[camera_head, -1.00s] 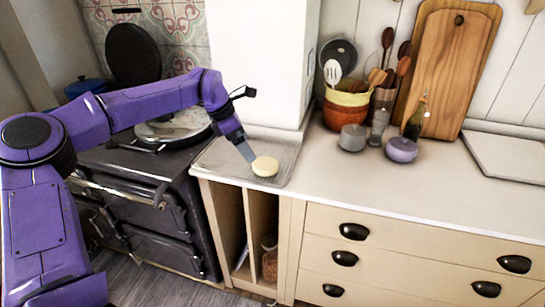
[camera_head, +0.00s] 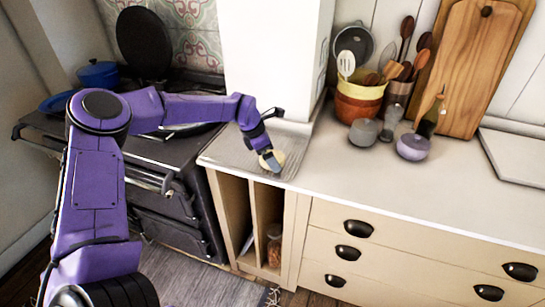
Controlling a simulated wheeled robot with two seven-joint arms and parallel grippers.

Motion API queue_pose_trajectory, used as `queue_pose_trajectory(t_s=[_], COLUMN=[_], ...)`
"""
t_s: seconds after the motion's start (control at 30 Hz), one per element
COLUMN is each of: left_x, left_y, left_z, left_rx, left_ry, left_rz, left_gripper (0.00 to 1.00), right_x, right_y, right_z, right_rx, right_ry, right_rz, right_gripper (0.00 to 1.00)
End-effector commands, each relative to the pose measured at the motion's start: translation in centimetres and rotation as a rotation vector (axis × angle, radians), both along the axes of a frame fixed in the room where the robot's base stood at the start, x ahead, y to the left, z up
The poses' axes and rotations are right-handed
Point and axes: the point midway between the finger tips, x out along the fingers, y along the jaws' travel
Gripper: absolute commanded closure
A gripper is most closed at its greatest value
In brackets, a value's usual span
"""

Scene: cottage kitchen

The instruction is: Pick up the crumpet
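The crumpet (camera_head: 280,157) is a pale, round, flat piece on the grey ribbed board (camera_head: 228,153) at the left end of the counter. My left gripper (camera_head: 272,163) points down at the crumpet and covers part of it. Only a grey finger shows clearly, overlapping the crumpet in the picture. I cannot tell whether it touches the crumpet or whether the fingers are apart. My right gripper is not in view.
A white wall block (camera_head: 275,60) rises behind the board. The dark stove (camera_head: 160,165) is to the left. A grey pot (camera_head: 364,131), a lilac pot (camera_head: 413,147) and a bottle (camera_head: 428,121) stand to the right. The front counter (camera_head: 400,195) is clear.

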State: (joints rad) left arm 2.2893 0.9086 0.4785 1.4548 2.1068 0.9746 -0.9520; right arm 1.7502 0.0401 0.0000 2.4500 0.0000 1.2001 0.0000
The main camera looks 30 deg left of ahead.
Motion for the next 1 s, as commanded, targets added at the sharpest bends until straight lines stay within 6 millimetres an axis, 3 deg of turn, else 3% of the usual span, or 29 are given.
queue_pose_trajectory(t_s=[0.13,0.2,0.23,0.67,0.83,1.0], left_x=[0.0,0.0,0.0,0.1,-0.2,-4.1], left_y=[0.0,-0.1,-0.1,-0.1,-0.1,-0.1], left_z=[0.0,0.0,0.0,0.8,3.5,8.0], left_rx=[0.0,0.0,0.0,-0.001,-0.004,-0.006], left_ry=[0.0,0.0,0.0,-0.003,-0.006,-0.011], left_rz=[-0.001,-0.001,-0.001,-0.002,-0.001,-0.003], left_gripper=[0.03,0.26,0.3,0.3,0.3,0.3], right_x=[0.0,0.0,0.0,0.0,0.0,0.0], right_y=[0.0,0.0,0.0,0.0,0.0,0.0], right_z=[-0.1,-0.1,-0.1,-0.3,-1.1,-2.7], right_rx=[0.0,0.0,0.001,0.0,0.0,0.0], right_ry=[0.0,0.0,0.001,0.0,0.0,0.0], right_rz=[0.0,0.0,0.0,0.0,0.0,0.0], right_gripper=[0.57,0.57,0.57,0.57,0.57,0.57])
